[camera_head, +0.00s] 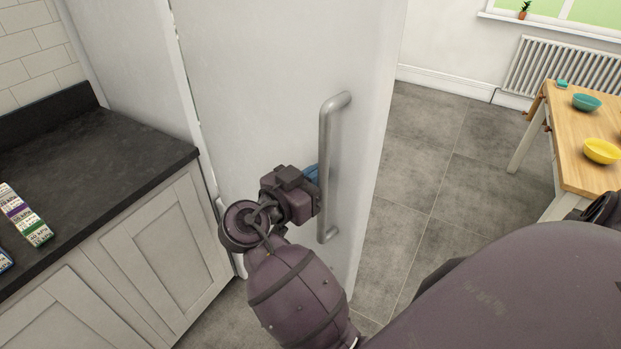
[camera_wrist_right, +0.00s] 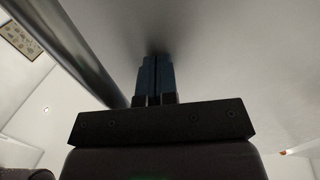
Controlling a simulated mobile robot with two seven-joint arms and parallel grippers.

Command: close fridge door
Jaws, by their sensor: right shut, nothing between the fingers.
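The white fridge door (camera_head: 260,80) fills the middle of the head view, with a grey vertical bar handle (camera_head: 327,150) near its right edge. The handle also shows in the right wrist view (camera_wrist_right: 75,55), running diagonally on the left. My right gripper (camera_head: 311,176) is at the door's face, just left of the handle. Its blue fingers (camera_wrist_right: 157,75) are together with nothing between them, their tips at or very near the door surface; contact is unclear. They are beside the handle, not around it. I cannot tell how far the door stands open. My left gripper is out of view.
A dark countertop (camera_head: 100,150) with small boxes (camera_head: 25,215) and white cupboards (camera_head: 160,240) stands left. A wooden table (camera_head: 570,130) with teal (camera_head: 586,102) and yellow (camera_head: 601,151) bowls stands right. Grey tiled floor (camera_head: 430,180) between door and table is clear.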

